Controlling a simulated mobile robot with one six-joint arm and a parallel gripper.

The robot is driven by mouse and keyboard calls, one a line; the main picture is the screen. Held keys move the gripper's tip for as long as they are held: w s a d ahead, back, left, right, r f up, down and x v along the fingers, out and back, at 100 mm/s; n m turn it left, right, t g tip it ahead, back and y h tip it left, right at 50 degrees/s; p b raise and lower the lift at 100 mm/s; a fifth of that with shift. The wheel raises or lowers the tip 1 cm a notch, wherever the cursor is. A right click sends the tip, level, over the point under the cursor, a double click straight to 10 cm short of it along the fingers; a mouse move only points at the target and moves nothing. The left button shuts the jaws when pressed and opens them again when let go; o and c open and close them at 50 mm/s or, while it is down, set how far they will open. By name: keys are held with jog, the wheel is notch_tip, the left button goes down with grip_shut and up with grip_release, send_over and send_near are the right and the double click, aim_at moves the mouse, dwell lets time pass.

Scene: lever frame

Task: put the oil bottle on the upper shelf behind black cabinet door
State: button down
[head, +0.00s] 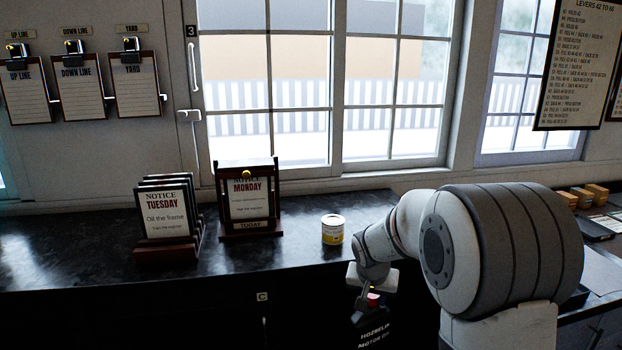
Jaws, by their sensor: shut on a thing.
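The oil bottle (373,334) is dark with white lettering and a red cap, low in the head view right of centre. Its lower part is cut off by the picture's bottom edge. My gripper (371,291) is shut on the bottle near its cap, in front of the counter's front edge. The arm comes in from the right and hides part of the counter. The black cabinet front (225,315) is below the counter, left of the bottle. It carries a small plate marked C and is very dark, so I cannot tell whether a door is open. No upper shelf shows.
On the dark counter (90,245) stand a rack of notice boards (167,220), a Monday notice stand (246,200) and a small yellow-and-white tin (333,229). The tin is close to my arm. Small boxes (580,196) lie at the far right. Windows are behind.

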aim_at(368, 334)
jog(key=shift+n+y, duration=0.6)
jog(key=shift+n, duration=0.2)
jog(key=s+f, duration=0.1)
jog(key=f, duration=0.2)
jog(key=s+f, duration=0.1)
jog(key=f, duration=0.2)
jog(key=s+f, duration=0.1)
jog(key=f, duration=0.3)
jog(key=shift+a, duration=0.35)
jog(key=s+f+n, duration=0.2)
jog(key=s+f, duration=0.3)
jog(key=f, duration=0.3)
jog(key=shift+d+f, duration=0.25)
jog(key=shift+d, duration=0.2)
